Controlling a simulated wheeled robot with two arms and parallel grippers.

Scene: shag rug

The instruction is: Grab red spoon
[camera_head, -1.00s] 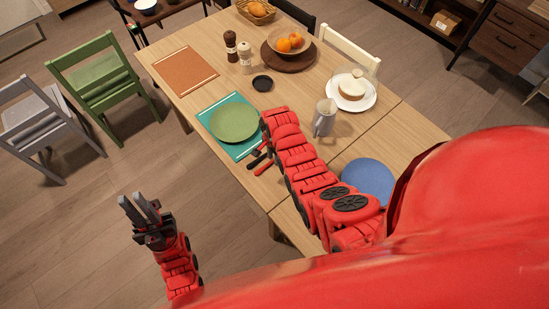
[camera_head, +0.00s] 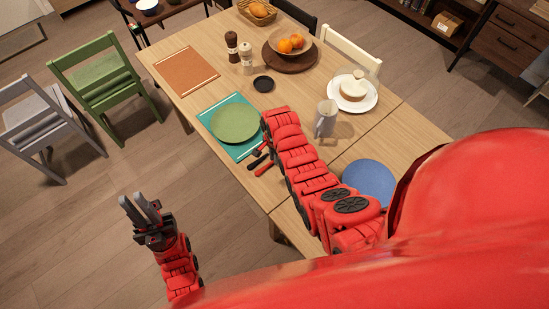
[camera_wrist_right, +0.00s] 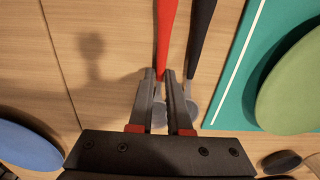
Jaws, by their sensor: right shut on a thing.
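The red spoon (camera_wrist_right: 167,35) lies along the wooden table in the right wrist view, its red handle running up from between my right gripper's fingertips (camera_wrist_right: 160,76). Its grey metal end shows partly between the fingers. My right gripper is shut on it, around the handle's lower end. In the head view the red handle (camera_head: 264,168) shows beside the right arm, which hides most of that gripper. A black-handled utensil (camera_wrist_right: 203,30) lies just right of the red spoon, close to the right finger. My left gripper (camera_head: 138,202) is open and empty over the floor, left of the table.
A green plate (camera_head: 235,123) on a teal placemat (camera_head: 207,115) is near the utensils. A blue plate (camera_head: 369,180), a grey mug (camera_head: 325,118) and a cake plate (camera_head: 366,104) stand to the right. Bare wood (camera_wrist_right: 25,55) lies left of the spoon.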

